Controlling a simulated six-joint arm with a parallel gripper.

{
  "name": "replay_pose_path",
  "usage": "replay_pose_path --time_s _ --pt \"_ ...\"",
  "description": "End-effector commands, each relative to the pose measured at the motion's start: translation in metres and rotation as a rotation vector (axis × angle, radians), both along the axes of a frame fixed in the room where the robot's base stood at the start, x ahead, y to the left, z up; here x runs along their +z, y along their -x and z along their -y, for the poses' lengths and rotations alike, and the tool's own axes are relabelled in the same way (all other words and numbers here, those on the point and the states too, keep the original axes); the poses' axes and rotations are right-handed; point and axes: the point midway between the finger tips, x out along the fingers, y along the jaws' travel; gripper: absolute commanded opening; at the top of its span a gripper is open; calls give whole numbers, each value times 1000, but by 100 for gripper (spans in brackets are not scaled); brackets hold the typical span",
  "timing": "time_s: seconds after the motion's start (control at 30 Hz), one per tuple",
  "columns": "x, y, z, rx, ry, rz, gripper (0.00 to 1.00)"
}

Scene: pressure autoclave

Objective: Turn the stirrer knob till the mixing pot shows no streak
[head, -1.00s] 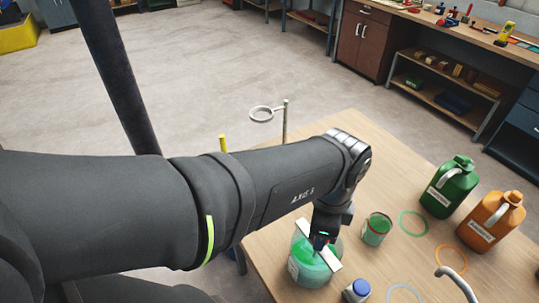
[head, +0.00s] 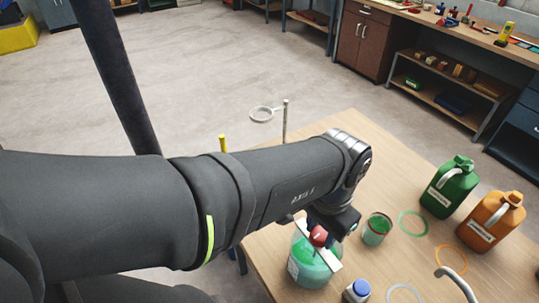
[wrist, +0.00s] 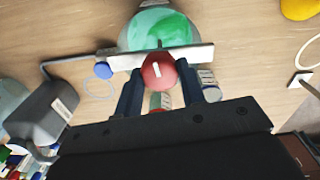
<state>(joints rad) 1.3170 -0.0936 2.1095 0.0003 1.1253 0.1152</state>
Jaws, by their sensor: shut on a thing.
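The mixing pot (head: 309,270) is a clear vessel of green liquid at the near side of the wooden table. A pale bar lies across its top and carries the red stirrer knob (head: 318,235). In the wrist view the knob (wrist: 158,71) shows a white mark on its face. The pot (wrist: 150,27) there holds pale teal liquid with a darker green streak (wrist: 176,28) still distinct. My gripper (wrist: 160,76) is shut on the knob, one finger on each side. In the head view my gripper (head: 326,228) partly hides the knob and bar.
A small jar (head: 376,229) of green stands right of the pot, and a blue-capped bottle (head: 357,290) nearer. A green jug (head: 449,188) and an orange jug (head: 492,222) stand at the right. A ring stand (head: 285,120) rises behind. Flat coloured rings lie between.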

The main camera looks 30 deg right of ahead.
Motion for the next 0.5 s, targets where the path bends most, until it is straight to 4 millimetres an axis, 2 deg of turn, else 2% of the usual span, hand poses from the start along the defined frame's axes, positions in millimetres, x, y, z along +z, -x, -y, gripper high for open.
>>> replay_pose_path --time_s 0.5 --pt "0 0 -1 489 -2 1 14"
